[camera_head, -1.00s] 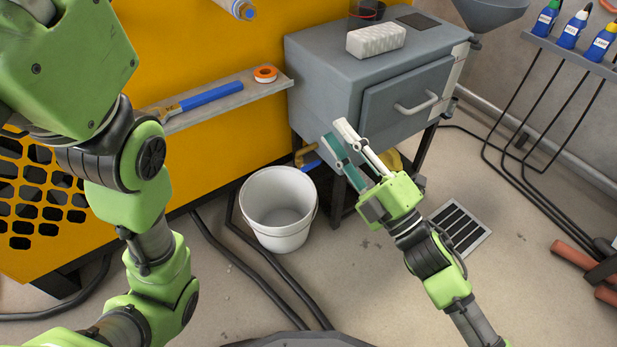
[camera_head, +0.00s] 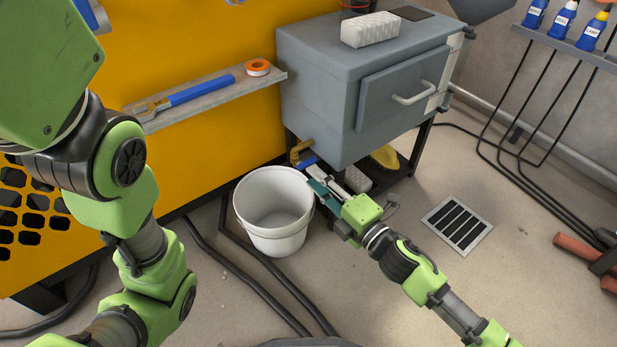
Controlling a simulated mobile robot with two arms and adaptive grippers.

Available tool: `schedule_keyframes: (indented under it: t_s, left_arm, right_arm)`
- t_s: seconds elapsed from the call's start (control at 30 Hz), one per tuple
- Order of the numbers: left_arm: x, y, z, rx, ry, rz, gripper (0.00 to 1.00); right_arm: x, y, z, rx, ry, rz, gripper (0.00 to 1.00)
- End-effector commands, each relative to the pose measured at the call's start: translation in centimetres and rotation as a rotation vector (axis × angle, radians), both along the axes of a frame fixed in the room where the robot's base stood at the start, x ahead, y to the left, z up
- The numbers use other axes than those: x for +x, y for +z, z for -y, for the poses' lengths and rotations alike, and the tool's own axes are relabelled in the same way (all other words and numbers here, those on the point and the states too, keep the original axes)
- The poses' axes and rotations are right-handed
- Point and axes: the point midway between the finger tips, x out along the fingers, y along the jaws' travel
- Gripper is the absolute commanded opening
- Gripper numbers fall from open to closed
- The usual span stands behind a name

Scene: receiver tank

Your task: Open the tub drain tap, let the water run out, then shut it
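The grey metal tub (camera_head: 320,90) stands on a dark frame against the yellow machine. Its drain tap (camera_head: 301,154), brass with a blue lever, sticks out low at the tub's left side. The white bucket (camera_head: 273,212) stands on the floor below and to the left of the tap; it looks empty, and no running water shows. My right gripper (camera_head: 318,184), with teal and pale finger pads, is beside the bucket's right rim, just below the tap. Its fingers look apart and hold nothing I can see; whether they touch the lever is unclear. My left arm shows, but its gripper does not.
A shelf (camera_head: 215,92) on the yellow machine holds a blue-handled tool (camera_head: 202,90) and an orange tape roll (camera_head: 257,67). A yellow brush (camera_head: 384,157) lies under the tub. Dark hoses run across the floor. The floor around the drain grate (camera_head: 457,224) is clear.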

Motion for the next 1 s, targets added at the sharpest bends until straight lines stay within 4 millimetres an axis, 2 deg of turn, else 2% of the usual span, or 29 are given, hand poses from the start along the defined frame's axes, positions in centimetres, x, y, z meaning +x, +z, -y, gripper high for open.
schedule_keyframes:
  t_s: [0.1, 0.27, 0.63, 0.7, 0.73, 1.0]
  left_arm:
    - [0.0, -1.1, 0.0, 0.001, 0.0, 0.0, 0.4]
    - [0.0, -1.6, 0.0, 0.001, 0.0, 0.0, 0.4]
    - [0.1, -1.7, 0.1, 0.003, 0.001, 0.0, 0.4]
    - [0.1, -1.7, 0.1, 0.003, 0.001, 0.0, 0.4]
    - [0.1, -1.7, 0.1, 0.003, 0.001, 0.0, 0.4]
    - [0.2, -1.6, 0.1, 0.003, 0.002, -0.004, 0.4]
  right_arm:
    - [1.5, -0.2, -1.0, 0.0, 0.0, 0.004, 0.24]
    - [2.6, -0.1, -1.8, 0.001, 0.0, 0.001, 0.24]
    - [2.9, 0.0, -2.1, 0.001, 0.0, -0.001, 0.24]
    - [2.9, 0.0, -2.1, 0.001, 0.0, -0.001, 0.05]
    - [2.9, 0.0, -2.1, 0.001, 0.0, -0.001, 0.0]
    - [2.9, 0.1, -2.1, 0.004, 0.0, -0.003, 0.0]
